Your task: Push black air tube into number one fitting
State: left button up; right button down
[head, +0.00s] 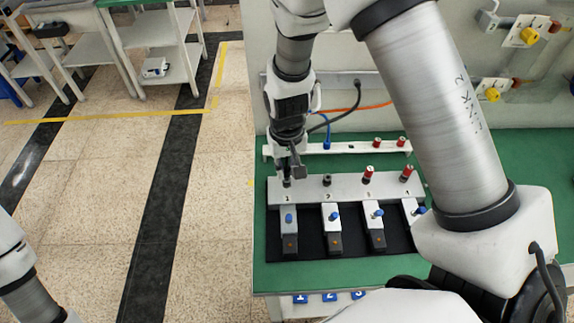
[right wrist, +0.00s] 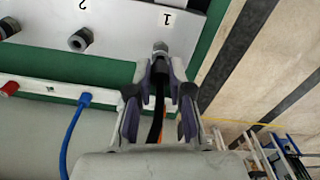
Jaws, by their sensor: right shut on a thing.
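The number one fitting (head: 287,183) stands on the grey manifold block above the label 1. It also shows in the right wrist view (right wrist: 160,48), straight beyond my fingertips. My right gripper (head: 291,172) is over the fitting, pointing down. In the right wrist view its fingers (right wrist: 160,72) are shut on the black air tube (right wrist: 158,112), which runs back between them. The tube (head: 346,110) loops up behind the gripper in the head view. The tube's tip is hidden at the fingertips; I cannot tell whether it is inside the fitting. My left gripper is out of view.
The number two fitting (head: 327,181) is beside it, empty; two fittings to the right carry red parts (head: 368,171). A white rail (head: 305,150) behind holds a blue tube (head: 327,137). Valves with blue knobs (head: 333,216) stand in front. The green bench (head: 330,274) is clear at its front.

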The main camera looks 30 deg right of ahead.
aim_at(287, 163)
jog(key=shift+f+b, duration=0.5)
jog(key=shift+f, duration=0.3)
jog(key=c, duration=1)
grip_release()
notch_tip(287, 163, up, 12)
jog(key=shift+f, duration=0.1)
